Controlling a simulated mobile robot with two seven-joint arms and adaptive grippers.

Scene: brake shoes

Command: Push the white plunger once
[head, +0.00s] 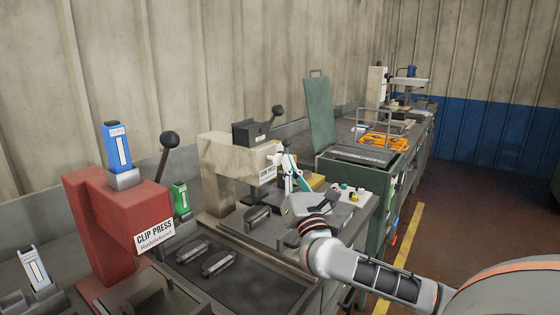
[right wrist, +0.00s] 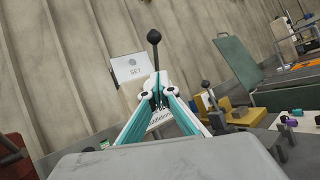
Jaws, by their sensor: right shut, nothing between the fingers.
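My right gripper (head: 286,150) reaches in from the lower right, its teal and white fingers raised in front of the beige press (head: 228,160). In the right wrist view the fingers (right wrist: 158,95) are shut and empty, in front of the press's white lettered label. They partly hide this label and the press front. I cannot clearly make out a white plunger; it may be hidden behind the fingers. Whether the fingertips touch the press is unclear. My left gripper is not in view.
A black-knobbed lever (head: 277,112) stands on the beige press. The red clip press (head: 95,220) is at the left, with a dark tray (head: 215,290) holding metal parts beside it. A green box (head: 350,180) with a raised lid stands right. The floor aisle is clear.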

